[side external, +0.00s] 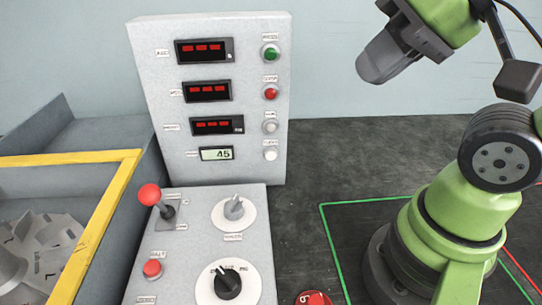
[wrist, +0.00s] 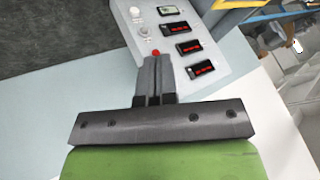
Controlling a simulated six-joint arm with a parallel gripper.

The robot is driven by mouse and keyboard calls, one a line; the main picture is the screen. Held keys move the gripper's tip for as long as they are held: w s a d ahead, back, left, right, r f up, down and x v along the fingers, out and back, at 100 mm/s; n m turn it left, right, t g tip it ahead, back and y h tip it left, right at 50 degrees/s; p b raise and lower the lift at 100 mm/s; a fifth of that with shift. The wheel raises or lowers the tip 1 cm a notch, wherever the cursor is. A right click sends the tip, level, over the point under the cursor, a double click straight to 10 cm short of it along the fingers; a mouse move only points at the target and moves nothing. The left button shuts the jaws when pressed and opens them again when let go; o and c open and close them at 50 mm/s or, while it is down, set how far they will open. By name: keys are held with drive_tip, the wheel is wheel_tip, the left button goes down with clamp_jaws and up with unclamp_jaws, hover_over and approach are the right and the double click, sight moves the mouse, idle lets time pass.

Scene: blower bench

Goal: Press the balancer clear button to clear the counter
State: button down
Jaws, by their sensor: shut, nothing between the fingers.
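The grey upright panel (side external: 147,60) has a column of buttons on its right side. In the wrist view the panel is inverted, with this white button (wrist: 135,11) and the display (wrist: 171,10) at the top. My gripper (side external: 371,72) is shut and empty, up and to the right of the panel, apart from it. In the wrist view my gripper (wrist: 155,62) covers the area just below the red button (wrist: 155,52).
Above the white button are a greyish button (side external: 270,127), a red one and a green one (side external: 271,53). A lower console carries a red-balled lever (side external: 149,195), a red button (side external: 152,268) and two knobs. A yellow-edged bin (side external: 108,190) stands left.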

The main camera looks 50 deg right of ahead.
sight(271, 155)
drive_tip(key=w+a+f+m+h, duration=0.1)
drive_tip(key=w+f+m+h, duration=0.2)
drive_tip(key=f+m, duration=0.5)
drive_tip(key=w+a+f+m+g+h, duration=0.1)
drive_tip(key=w+a+f+m+h, duration=0.1)
drive_tip(key=f+m, duration=0.5)
drive_tip(key=w+a+f+m+g+h, duration=0.1)
drive_tip(key=f+m, duration=0.7)
drive_tip(key=m, duration=0.8)
drive_tip(key=shift+w+a+f+h, duration=0.2)
drive_tip(key=shift+w+a+h, duration=0.15)
drive_tip(key=shift+w+h, duration=0.45)
drive_tip(key=shift+w+a+f+h, duration=0.15)
drive_tip(key=shift+w+a+h, duration=0.15)
drive_tip(key=shift+w+h, duration=0.5)
drive_tip(key=shift+s, duration=0.15)
drive_tip(key=shift+d, duration=0.1)
drive_tip(key=shift+w+d, duration=3.05)
drive_tip(key=shift+w, duration=0.05)
